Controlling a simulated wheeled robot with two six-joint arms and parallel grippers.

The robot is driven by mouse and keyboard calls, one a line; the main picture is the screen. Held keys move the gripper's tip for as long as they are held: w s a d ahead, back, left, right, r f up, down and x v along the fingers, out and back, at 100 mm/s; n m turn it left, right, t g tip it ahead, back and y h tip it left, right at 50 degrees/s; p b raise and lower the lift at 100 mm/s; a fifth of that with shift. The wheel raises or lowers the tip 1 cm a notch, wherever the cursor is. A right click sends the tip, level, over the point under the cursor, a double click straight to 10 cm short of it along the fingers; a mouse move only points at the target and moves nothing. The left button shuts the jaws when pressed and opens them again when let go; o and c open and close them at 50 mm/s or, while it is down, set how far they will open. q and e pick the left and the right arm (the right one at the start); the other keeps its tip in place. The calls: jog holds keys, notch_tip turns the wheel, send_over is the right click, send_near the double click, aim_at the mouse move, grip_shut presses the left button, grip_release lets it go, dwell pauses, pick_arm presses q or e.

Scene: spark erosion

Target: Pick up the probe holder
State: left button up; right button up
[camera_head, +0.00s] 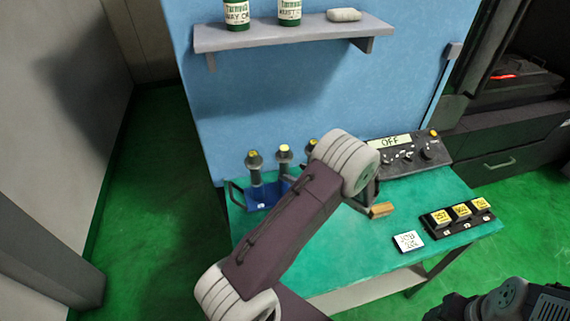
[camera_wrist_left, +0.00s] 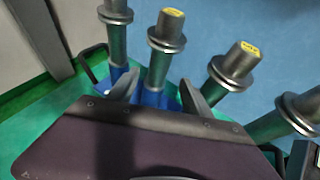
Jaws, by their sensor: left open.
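Several dark, cylindrical tool holders with flanged heads stand upright in a blue rack (camera_head: 262,196) at the left of the green table. Two show clearly in the head view, the left one (camera_head: 254,163) and the middle one (camera_head: 285,160); another is partly behind my left arm. The frames do not show which is the probe holder. In the left wrist view, my left gripper (camera_wrist_left: 160,80) is open, its fingers on either side of a yellow-topped holder (camera_wrist_left: 163,40). I cannot tell whether they touch it.
A control box (camera_head: 405,152) marked OFF stands at the table's back right. A tan block (camera_head: 381,210), a white card (camera_head: 408,241) and a black tray with yellow-labelled blocks (camera_head: 460,217) lie in front. A grey shelf (camera_head: 300,33) overhangs the back. My right arm's end (camera_head: 505,300) is at bottom right.

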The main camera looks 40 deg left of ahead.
aim_at(288, 169)
pick_arm(q)
jog(key=shift+x, duration=1.1)
jog(key=p+x, duration=0.1)
jog(key=x, duration=0.3)
jog(key=shift+s+a+p, duration=0.1)
jog(key=shift+s+p, duration=0.1)
jog(key=shift+p, duration=0.1)
jog(key=shift+w+a+f, duration=0.15)
jog(key=shift+a, duration=0.15)
jog(key=shift+d, duration=0.1)
grip_shut()
